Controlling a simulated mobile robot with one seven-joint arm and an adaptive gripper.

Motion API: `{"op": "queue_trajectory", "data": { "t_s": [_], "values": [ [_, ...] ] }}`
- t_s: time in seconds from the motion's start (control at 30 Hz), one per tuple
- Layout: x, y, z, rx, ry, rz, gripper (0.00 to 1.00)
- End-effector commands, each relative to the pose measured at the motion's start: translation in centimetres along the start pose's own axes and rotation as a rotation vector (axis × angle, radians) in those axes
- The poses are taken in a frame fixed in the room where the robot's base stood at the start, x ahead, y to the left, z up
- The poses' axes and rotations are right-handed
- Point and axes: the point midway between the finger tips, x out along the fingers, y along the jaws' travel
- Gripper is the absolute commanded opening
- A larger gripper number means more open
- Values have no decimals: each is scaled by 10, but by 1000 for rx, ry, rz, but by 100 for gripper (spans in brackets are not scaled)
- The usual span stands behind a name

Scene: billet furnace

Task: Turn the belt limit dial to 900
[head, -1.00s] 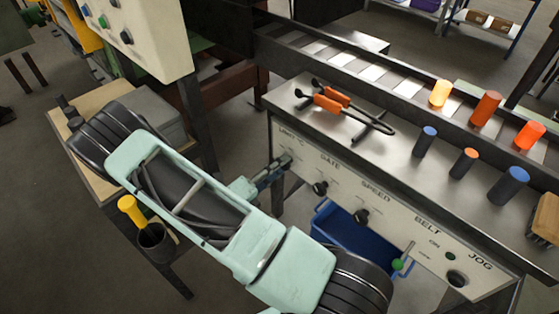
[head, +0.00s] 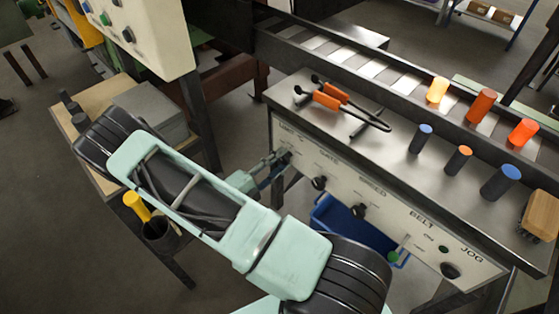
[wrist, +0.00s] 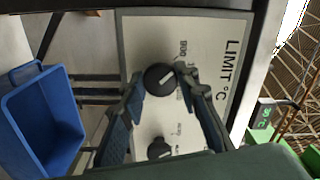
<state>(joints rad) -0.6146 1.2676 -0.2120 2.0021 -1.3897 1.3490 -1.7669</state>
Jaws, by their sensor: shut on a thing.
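The limit dial (wrist: 159,79) is a round black knob with a pale pointer line, on the light panel marked LIMIT °C (wrist: 226,70) in the wrist view. Small scale numbers stand beside it, too blurred to read surely. My gripper (wrist: 161,82) has one finger on each side of the dial and is shut on it. In the head view my gripper (head: 277,161) is at the left end of the console front (head: 345,186), and it hides the dial there.
A second black knob (wrist: 159,148) sits close beside the dial. A blue bin (wrist: 42,118) is below the panel. Tongs with orange grips (head: 335,98) and several coloured cylinders lie or stand on the console top. A yellow-handled tool (head: 137,206) stands in a black cup.

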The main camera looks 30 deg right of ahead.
Motion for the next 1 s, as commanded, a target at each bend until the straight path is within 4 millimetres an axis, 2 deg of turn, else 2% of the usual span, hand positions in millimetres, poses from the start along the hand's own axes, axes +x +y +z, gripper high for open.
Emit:
{"op": "queue_trajectory", "data": {
  "t_s": [0.23, 0.27, 0.43, 0.77, 0.87, 1.0],
  "values": [
    [0, 0, 0, -2, -1, 0, 5],
    [0, 0, 0, -2, -1, 0, 30],
    [0, 0, 0, -1, -1, 0, 47],
    [-4, 0, 0, 0, -2, 0, 47],
    [-15, 0, 1, 1, -3, 0, 47],
    [-43, 0, 2, 2, -6, 0, 47]
  ]
}}
